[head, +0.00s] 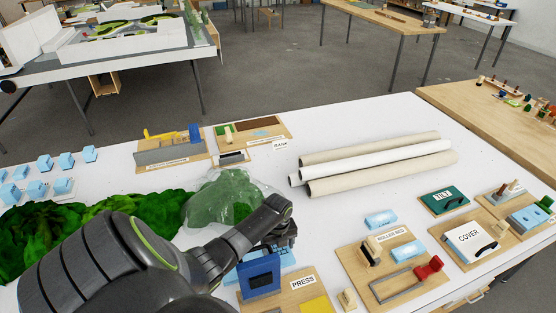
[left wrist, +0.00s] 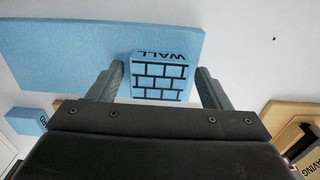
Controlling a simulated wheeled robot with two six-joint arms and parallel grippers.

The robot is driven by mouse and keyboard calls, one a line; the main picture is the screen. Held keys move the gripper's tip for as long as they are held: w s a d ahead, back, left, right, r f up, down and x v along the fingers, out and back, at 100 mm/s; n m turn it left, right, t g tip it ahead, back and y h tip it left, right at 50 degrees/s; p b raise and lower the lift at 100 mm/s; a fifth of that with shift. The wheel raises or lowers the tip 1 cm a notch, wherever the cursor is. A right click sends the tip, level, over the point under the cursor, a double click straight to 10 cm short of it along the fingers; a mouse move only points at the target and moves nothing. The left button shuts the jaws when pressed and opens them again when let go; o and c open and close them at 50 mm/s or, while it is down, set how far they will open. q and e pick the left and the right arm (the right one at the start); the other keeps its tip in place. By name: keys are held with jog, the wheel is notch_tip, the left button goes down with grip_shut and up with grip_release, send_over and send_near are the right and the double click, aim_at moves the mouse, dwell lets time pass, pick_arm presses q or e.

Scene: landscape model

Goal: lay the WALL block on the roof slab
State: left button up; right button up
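The blue WALL block (left wrist: 160,80), with its name and a black brick pattern, sits between the two fingers of my left gripper (left wrist: 160,85) in the left wrist view. The fingers stand close on either side. I cannot tell whether they press on it. A plain light blue slab (left wrist: 65,55), likely the roof slab, lies behind the block, and the block overlaps its right end in the picture. Whether they touch is unclear. In the head view my left gripper (head: 279,238) points down behind the PRESS board, and my wrist hides most of the block and slab. My right gripper is not in view.
The PRESS board with its blue frame (head: 260,274) stands just in front of my left gripper. A clear plastic-covered mound (head: 225,195) and green moss (head: 50,235) lie to the left. The ROLLER BED board (head: 372,285) is to the right.

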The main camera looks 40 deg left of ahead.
pick_arm(q)
jog(key=shift+r, duration=0.1)
jog(key=shift+r, duration=0.5)
notch_tip(320, 180, up, 11)
jog(key=shift+b, duration=0.3)
dwell(0.4)
